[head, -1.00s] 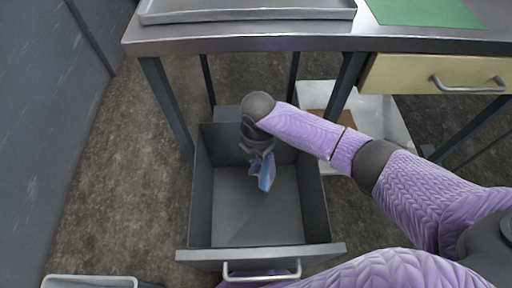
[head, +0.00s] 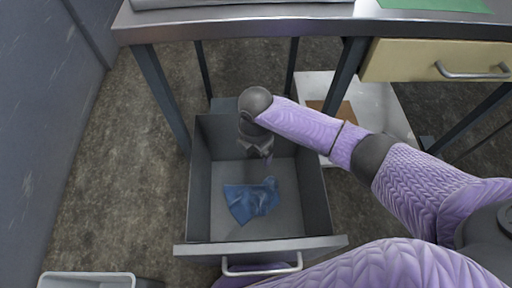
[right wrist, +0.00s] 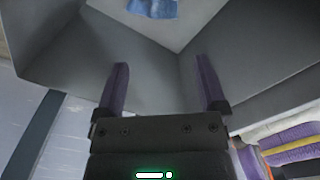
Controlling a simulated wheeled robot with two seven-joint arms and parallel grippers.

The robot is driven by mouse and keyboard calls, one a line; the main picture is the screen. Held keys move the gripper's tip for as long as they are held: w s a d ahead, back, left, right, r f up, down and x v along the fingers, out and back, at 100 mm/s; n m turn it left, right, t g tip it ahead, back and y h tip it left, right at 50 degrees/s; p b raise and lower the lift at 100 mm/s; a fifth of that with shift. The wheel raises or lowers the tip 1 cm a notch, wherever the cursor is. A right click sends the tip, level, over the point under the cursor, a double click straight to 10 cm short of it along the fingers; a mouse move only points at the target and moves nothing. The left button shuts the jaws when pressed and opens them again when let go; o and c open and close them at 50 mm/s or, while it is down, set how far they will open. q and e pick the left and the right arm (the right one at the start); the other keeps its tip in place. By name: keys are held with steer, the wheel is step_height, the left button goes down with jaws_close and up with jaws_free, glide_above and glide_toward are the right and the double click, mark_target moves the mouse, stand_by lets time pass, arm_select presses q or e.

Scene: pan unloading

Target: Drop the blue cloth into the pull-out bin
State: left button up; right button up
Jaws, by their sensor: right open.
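The blue cloth (head: 250,201) lies crumpled on the floor of the grey pull-out bin (head: 199,215), near its middle. It also shows at the top edge of the right wrist view (right wrist: 153,8), beyond the fingertips. My right gripper (head: 264,156) reaches down into the bin from above, behind the cloth and apart from it. In the right wrist view its two purple fingers (right wrist: 163,80) are spread with nothing between them. My left gripper is not in view.
A steel table (head: 240,28) stands behind and above the bin, with a closed cream drawer (head: 420,60) at right. A white container (head: 375,95) sits on the floor under it. A pale tub (head: 88,280) is at the bottom left.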

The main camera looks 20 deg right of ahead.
steer(key=shift+o, duration=0.3)
steer(key=shift+o, duration=0.4)
arm_select(q)
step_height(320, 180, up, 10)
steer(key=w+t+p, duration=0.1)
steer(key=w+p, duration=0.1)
steer(key=p, duration=0.8)
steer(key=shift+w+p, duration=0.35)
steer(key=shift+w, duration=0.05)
arm_select(e)
step_height(320, 180, up, 16)
steer(key=shift+f, duration=0.25)
